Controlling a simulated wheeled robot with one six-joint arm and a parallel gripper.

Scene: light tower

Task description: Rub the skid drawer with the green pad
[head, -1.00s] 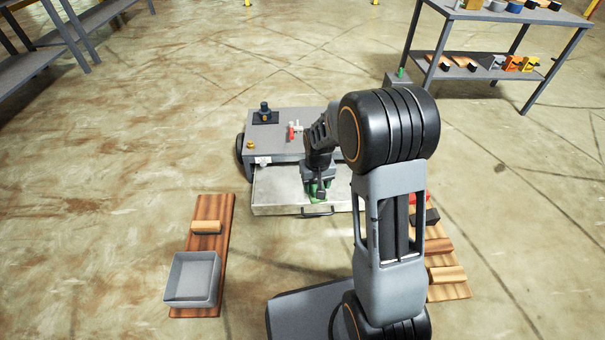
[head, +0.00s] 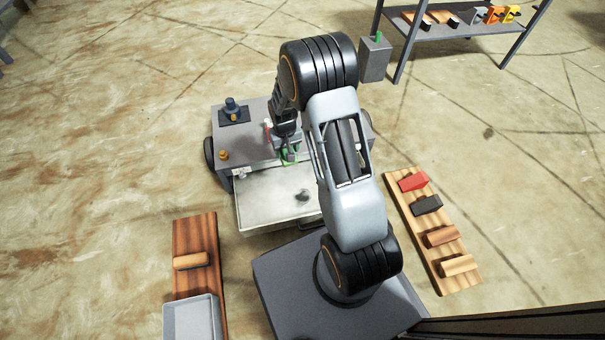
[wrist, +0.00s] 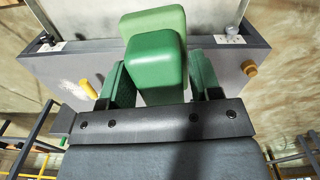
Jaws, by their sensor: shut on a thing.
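The skid drawer (head: 262,206) is a pale, open metal drawer pulled out from the front of the grey skid (head: 250,150). A dark smudge (head: 302,195) shows on its right part. My gripper (head: 290,155) is above the drawer's rear edge, by the skid body. It is shut on the green pad (wrist: 157,60), a green block with a lighter green layer at its far end, seen between the fingers in the wrist view. I cannot tell whether the pad touches anything. My arm hides the right side of the drawer and skid.
A wooden board (head: 184,226) with a wooden block and a grey bin (head: 190,318) lies at left. Another board (head: 432,262) with red, dark and wooden blocks lies at right. A grey box (head: 375,60) and a shelf rack (head: 440,35) stand behind. Knobs top the skid.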

